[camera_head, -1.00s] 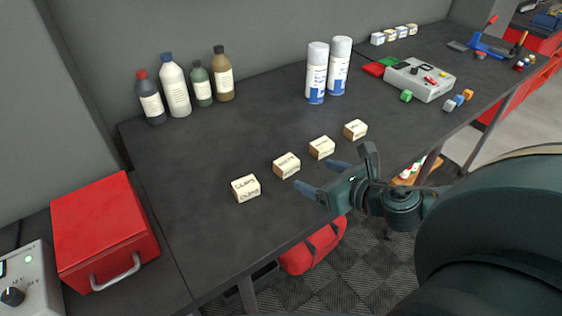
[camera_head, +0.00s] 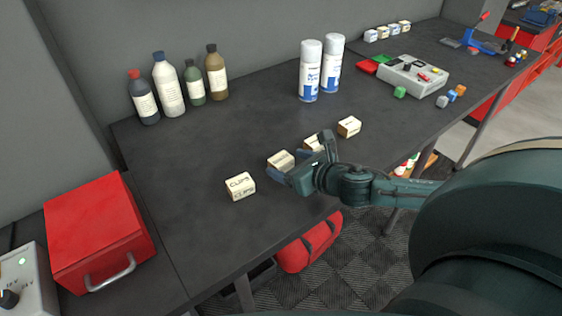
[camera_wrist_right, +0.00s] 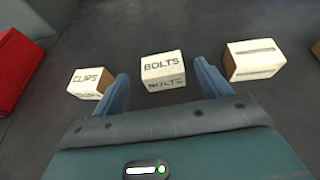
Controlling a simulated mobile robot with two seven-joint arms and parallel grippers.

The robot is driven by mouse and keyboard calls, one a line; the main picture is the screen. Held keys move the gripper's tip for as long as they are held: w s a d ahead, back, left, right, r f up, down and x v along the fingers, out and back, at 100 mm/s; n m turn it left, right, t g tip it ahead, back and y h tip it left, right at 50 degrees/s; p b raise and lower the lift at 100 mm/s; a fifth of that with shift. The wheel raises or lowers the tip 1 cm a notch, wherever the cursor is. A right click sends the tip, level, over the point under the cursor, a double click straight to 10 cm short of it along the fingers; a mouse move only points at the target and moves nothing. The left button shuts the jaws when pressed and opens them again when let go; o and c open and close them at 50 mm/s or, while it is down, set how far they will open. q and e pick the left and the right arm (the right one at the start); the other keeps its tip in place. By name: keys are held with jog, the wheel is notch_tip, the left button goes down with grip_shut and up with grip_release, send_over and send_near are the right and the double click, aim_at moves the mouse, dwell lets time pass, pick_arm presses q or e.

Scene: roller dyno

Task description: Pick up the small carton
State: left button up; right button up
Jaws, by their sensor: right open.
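Several small pale cartons with brown sides stand in a slanting row on the dark bench. The CLIPS carton (camera_head: 240,187) is nearest the front left and also shows in the right wrist view (camera_wrist_right: 91,82). The BOLTS carton (camera_head: 280,160) is beside it, partly hidden by my right gripper (camera_head: 290,169). In the right wrist view, the BOLTS carton (camera_wrist_right: 163,70) lies between the lines of my two blue open fingertips (camera_wrist_right: 161,72), with nothing gripped. A third carton (camera_head: 312,145) is partly covered by the gripper, and a fourth (camera_head: 349,126) is farther right. My left gripper is not in view.
Several bottles (camera_head: 170,85) and two spray cans (camera_head: 310,72) stand toward the back wall. A red box (camera_head: 98,230) is at left. A grey device (camera_head: 412,75) and small coloured blocks are at right. The bench between bottles and cartons is clear.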

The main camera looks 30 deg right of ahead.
aim_at(282, 160)
jog(key=shift+x, duration=1.9)
jog(key=shift+d, duration=0.1)
jog(key=shift+c, duration=0.5)
jog(key=shift+r, duration=0.1)
jog(key=c, duration=1)
